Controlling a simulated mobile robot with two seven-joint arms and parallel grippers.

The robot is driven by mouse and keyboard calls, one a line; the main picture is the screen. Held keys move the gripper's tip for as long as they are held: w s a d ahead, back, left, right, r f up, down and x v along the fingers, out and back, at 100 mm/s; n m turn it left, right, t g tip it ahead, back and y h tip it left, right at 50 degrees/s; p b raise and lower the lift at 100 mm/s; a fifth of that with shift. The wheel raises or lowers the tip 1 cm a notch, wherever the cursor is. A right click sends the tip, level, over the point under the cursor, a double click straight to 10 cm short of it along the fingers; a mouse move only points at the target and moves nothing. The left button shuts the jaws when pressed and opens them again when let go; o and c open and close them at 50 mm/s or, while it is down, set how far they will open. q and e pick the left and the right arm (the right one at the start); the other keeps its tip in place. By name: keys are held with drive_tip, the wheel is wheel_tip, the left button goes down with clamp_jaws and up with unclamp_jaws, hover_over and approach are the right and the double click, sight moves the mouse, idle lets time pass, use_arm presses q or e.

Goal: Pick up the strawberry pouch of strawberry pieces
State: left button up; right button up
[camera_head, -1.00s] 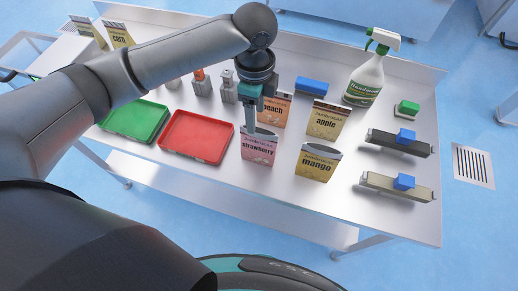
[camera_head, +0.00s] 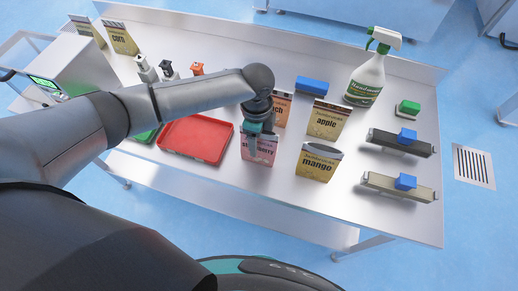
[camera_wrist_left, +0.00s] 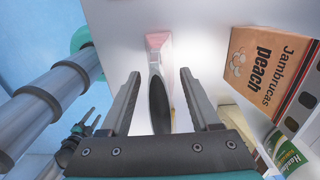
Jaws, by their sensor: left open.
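The strawberry pouch (camera_head: 259,155) is pink and stands upright on the steel table, right of the red tray. My left gripper (camera_head: 256,130) is over its top from above and hides part of its label. In the left wrist view the pouch (camera_wrist_left: 159,50) is seen from above, with its dark open top between the two spread fingers of my left gripper (camera_wrist_left: 160,73). The fingers stand apart on either side, with visible gaps to the pouch. My right gripper is out of view.
The peach pouch (camera_head: 284,107) stands close behind, partly hidden by my arm. The mango pouch (camera_head: 317,164) and apple pouch (camera_head: 326,122) stand to the right. The red tray (camera_head: 196,138) lies left. A spray bottle (camera_head: 367,80) and two sealer-like bars (camera_head: 398,188) are farther right.

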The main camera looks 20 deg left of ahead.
use_arm(q)
clamp_jaws()
idle(0.5)
idle(0.9)
